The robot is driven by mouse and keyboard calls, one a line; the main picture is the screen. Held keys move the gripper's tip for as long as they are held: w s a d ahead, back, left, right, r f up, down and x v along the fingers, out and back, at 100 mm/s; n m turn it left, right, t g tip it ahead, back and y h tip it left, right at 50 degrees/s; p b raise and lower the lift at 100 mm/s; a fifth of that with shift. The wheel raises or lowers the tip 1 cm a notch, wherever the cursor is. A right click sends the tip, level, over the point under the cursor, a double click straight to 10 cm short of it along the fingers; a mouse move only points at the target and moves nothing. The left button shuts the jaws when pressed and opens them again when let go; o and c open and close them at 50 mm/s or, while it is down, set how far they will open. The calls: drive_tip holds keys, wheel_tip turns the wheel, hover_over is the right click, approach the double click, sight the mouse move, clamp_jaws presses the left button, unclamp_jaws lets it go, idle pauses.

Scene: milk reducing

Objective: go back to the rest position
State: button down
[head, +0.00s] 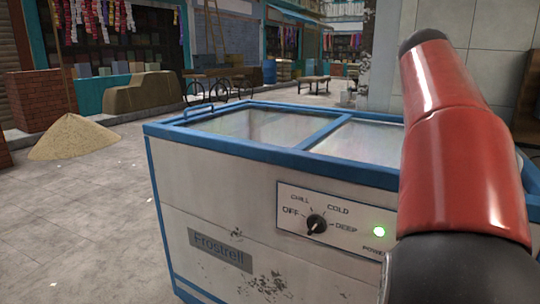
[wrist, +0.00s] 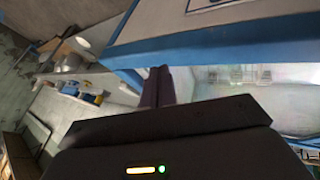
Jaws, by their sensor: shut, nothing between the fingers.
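A white chest freezer with blue trim (head: 220,210) stands in front of me in the head view. Its front panel carries a dark round knob (head: 316,223) among the marks OFF, CHILL, COLD and DEEP; the mark it points to is too small to tell. A green power light (head: 379,231) glows right of it. My red arm covers the freezer's right part in the head view, and my gripper is out of that view. In the wrist view my gripper (wrist: 158,84) is shut and empty, its dark fingers together, with the freezer's blue rim (wrist: 215,38) beyond them.
The freezer has glass lids (head: 255,124) with a blue handle at the left end. A sand heap (head: 72,138) lies on the paved ground at left. Open paving (head: 70,220) lies left of the freezer. A cluttered shelf (wrist: 85,95) shows in the wrist view.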

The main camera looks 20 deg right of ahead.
drive_tip(key=w+a+f+n+t+y, duration=0.1)
drive_tip(key=a+f+n+t+y, duration=0.2)
drive_tip(key=a+f, duration=0.45)
drive_tip(key=w+a+f+n+t+y, duration=0.15)
drive_tip(key=a+f+n, duration=0.3)
drive_tip(key=a, duration=0.65)
drive_tip(key=s+a+f+n+t+y, duration=0.1)
drive_tip(key=s+a+f+n, duration=0.1)
drive_tip(key=a+f, duration=0.5)
drive_tip(key=s+a+f+n+t+y, duration=0.1)
drive_tip(key=s+a+f+n, duration=0.1)
drive_tip(key=s+a+f, duration=0.2)
drive_tip(key=a+f, duration=0.2)
drive_tip(key=a, duration=0.2)
drive_tip(key=shift+s+f+t, duration=0.15)
drive_tip(key=shift+f+t, duration=0.2)
